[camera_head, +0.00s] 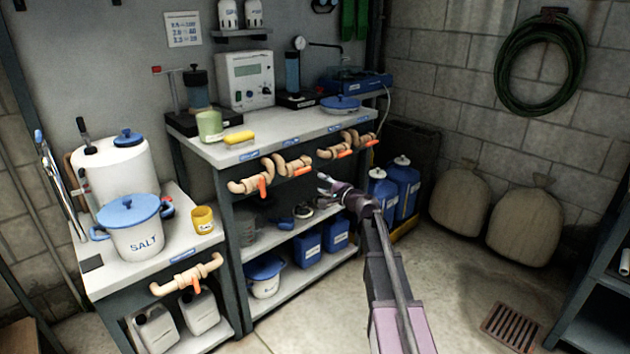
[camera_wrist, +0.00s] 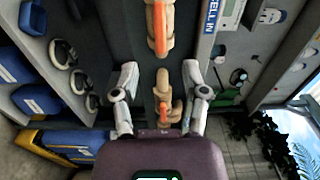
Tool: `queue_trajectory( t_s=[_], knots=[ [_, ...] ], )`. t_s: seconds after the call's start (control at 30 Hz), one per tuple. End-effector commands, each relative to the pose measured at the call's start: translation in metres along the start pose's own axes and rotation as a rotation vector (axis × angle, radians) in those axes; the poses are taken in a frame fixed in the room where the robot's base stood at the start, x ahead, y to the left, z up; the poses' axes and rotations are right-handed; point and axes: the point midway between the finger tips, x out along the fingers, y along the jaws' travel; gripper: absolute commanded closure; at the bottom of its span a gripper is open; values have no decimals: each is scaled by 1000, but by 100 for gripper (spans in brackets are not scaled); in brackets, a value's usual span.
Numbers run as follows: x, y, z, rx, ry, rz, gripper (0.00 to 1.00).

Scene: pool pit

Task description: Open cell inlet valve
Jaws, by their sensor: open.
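Several beige pipe valves with orange handles line the bench front, among them a left one (camera_head: 255,184), a second (camera_head: 292,166) and a third (camera_head: 336,151). In the wrist view, a label reading "CELL IN" (camera_wrist: 212,14) is partly cut off beside a valve (camera_wrist: 158,30) at the top, its orange handle lying along the pipe. Another valve (camera_wrist: 165,104) shows lower, between the fingers. My gripper (camera_head: 324,184) is open and empty in front of the bench; its two fingers (camera_wrist: 159,70) are spread wide, apart from the top valve.
Below the bench top (camera_head: 225,150), a shelf holds blue containers (camera_head: 307,248). Blue bottles (camera_head: 405,186) stand right of my gripper. Another beige valve (camera_head: 187,274) is on the lower table with the salt bucket (camera_head: 137,225). Floor is clear near the drain (camera_head: 511,326).

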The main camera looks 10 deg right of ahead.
Motion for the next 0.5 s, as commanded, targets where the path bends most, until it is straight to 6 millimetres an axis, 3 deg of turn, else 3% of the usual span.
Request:
queue_trajectory(
  t_s=[0.2,0.5],
  knots=[
    [-14,0,0,0,-1,0,43],
    [-14,0,0,0,-1,0,43]
  ],
)
